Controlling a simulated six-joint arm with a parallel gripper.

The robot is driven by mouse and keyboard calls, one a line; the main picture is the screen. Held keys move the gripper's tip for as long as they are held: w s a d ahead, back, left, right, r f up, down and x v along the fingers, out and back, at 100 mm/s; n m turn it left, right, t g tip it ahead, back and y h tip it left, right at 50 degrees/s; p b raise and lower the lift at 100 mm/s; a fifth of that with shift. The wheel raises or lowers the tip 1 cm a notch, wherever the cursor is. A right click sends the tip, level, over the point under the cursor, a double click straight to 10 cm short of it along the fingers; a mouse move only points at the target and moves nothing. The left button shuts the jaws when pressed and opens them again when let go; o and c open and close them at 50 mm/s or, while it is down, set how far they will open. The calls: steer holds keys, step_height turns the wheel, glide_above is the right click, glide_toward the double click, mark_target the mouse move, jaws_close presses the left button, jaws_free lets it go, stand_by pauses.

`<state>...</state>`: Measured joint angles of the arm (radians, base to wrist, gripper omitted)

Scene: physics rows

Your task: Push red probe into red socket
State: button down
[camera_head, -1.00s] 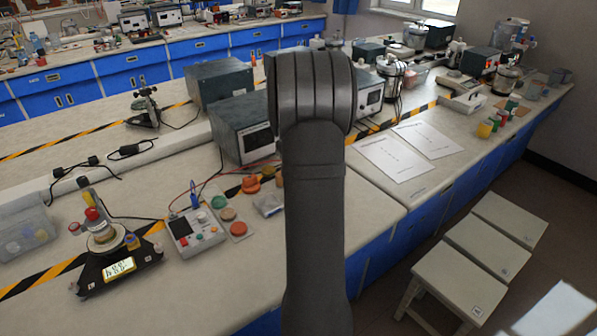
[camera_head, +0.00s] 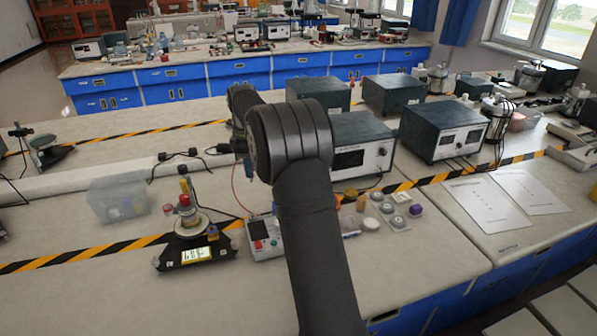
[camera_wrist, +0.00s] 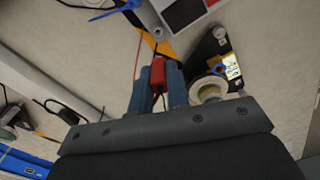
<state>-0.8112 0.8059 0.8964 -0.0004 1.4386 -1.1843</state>
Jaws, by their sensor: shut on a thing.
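My gripper (camera_wrist: 158,86) shows in the wrist view, its two blue-grey fingers shut on the red probe (camera_wrist: 158,70). A thin red lead runs near the probe. A white device (camera_wrist: 186,14) with a black panel and red part lies at the top of the wrist view, apart from the probe. In the head view this device (camera_head: 266,246) is on the bench, partly behind my arm, with red and green parts on its face. Which red part is the socket I cannot tell. My fingers and the probe are not clearly visible in the head view.
Grey instrument boxes (camera_head: 362,150) stand to the right. Black cables and adapters (camera_head: 183,154) lie on the bench. The front-left bench is free.

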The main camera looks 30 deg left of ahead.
steer(key=shift+s+a+f+n, duration=0.1)
steer(key=shift+s+a+n, duration=1.35)
steer(key=shift+s+a, duration=1.5)
steer(key=shift+s+a+f+n, duration=0.1)
steer(key=shift+s+a+n, duration=1.4)
steer(key=shift+s+a, duration=1.45)
steer(key=shift+s+a+f+n, duration=0.1)
steer(key=shift+s+a+n, duration=1.75)
steer(key=shift+s, duration=1.7)
steer(key=shift+a+f+m, duration=0.2)
steer(key=shift+f, duration=0.65)
steer(key=shift+a+f+m, duration=0.2)
steer(key=shift+f, duration=0.6)
steer(key=c, duration=1.1)
jaws_free()
steer(key=shift+o, duration=0.2)
step_height(320, 180, up, 8)
steer(key=shift+f, duration=0.25)
